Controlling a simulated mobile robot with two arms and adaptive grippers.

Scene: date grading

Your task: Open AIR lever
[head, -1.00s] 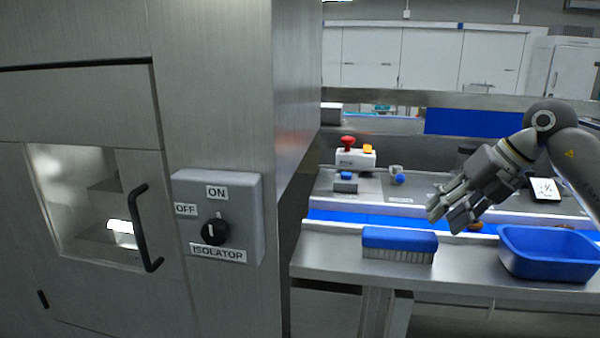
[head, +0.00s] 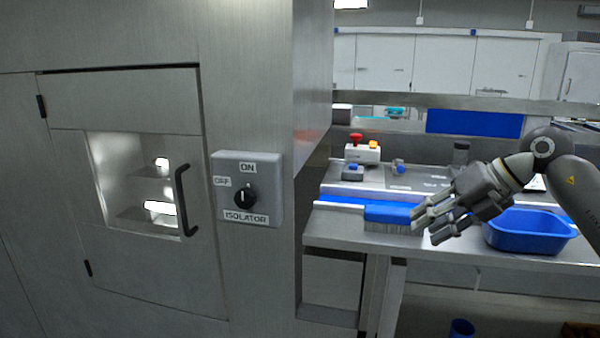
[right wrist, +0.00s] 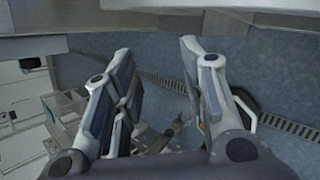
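No lever marked AIR can be made out in these frames. A grey isolator switch box (head: 262,190) with a black knob (head: 245,196) is on the steel cabinet in the head view, with ON, OFF and ISOLATOR labels. My right gripper (head: 424,227) is at the right of the head view, in front of the bench and beside the brush and blue tub. Its fingers stand apart and nothing shows between them; the right wrist view also shows the fingers spread (right wrist: 165,95). My left gripper is not in the head view.
The steel cabinet has a windowed door with a black handle (head: 184,200). On the bench are a blue brush (head: 388,213), a blue tub (head: 530,246) and a box with a red button (head: 361,152). A blue bin (head: 462,328) stands below.

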